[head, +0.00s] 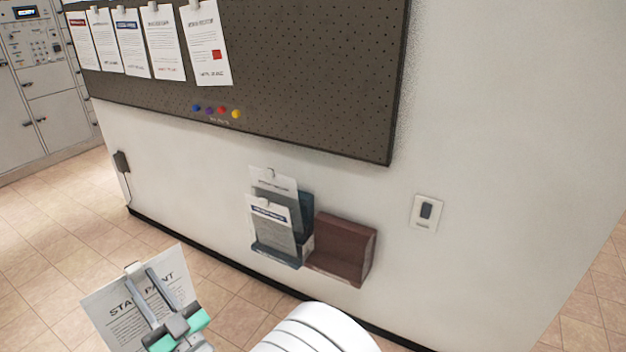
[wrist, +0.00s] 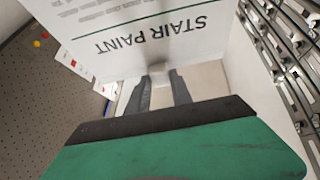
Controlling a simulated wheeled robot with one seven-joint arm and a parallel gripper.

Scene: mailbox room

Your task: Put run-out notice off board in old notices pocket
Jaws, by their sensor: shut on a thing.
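My gripper (head: 142,270) is at the lower left of the head view, shut on the top edge of a white notice (head: 112,306) headed "STAIR PAINT". The notice is off the board and tilted; its heading shows upside down in the wrist view (wrist: 185,35), where my fingers (wrist: 163,78) meet its edge. Two wall pockets hang below the board: a blue-grey one (head: 276,256) with notices in it, and a brown-red one (head: 338,262) to its right that looks empty. I cannot read the pocket labels. My gripper is left of both pockets and apart from them.
The dark pegboard (head: 300,75) carries several notices at upper left and several coloured pins (head: 222,111) below them. A wall switch (head: 426,213) is right of the pockets. Grey mailboxes (head: 45,100) stand at far left. The tiled floor (head: 60,215) is clear.

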